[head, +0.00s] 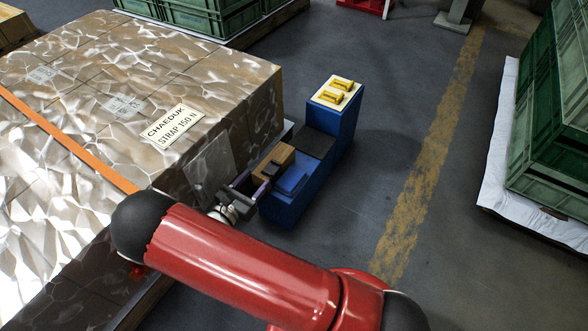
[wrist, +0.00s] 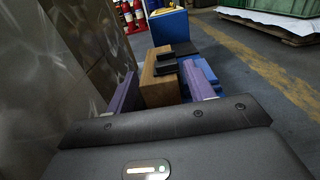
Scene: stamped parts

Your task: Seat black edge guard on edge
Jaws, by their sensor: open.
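The black edge guard (head: 270,170) sits on a brown block (head: 281,158) on the blue cart. In the wrist view the guard (wrist: 165,62) is a small stepped black piece on top of the brown block (wrist: 160,92). My gripper (head: 249,184) is open just in front of the block. In the wrist view its two purple fingers stand apart, one towards each side of the block, and nothing is held. I cannot tell whether they touch it. The film-wrapped load (head: 229,90) has a long top edge; an orange strap (head: 70,140) crosses its top to that edge.
The blue cart (head: 340,125) also carries a blue block (head: 292,181), a dark pad (head: 315,143) and a cream plate with yellow pieces (head: 337,91). The wrapped load stands close on the left. Green crates (head: 550,130) stand far right. Floor right of the cart is clear.

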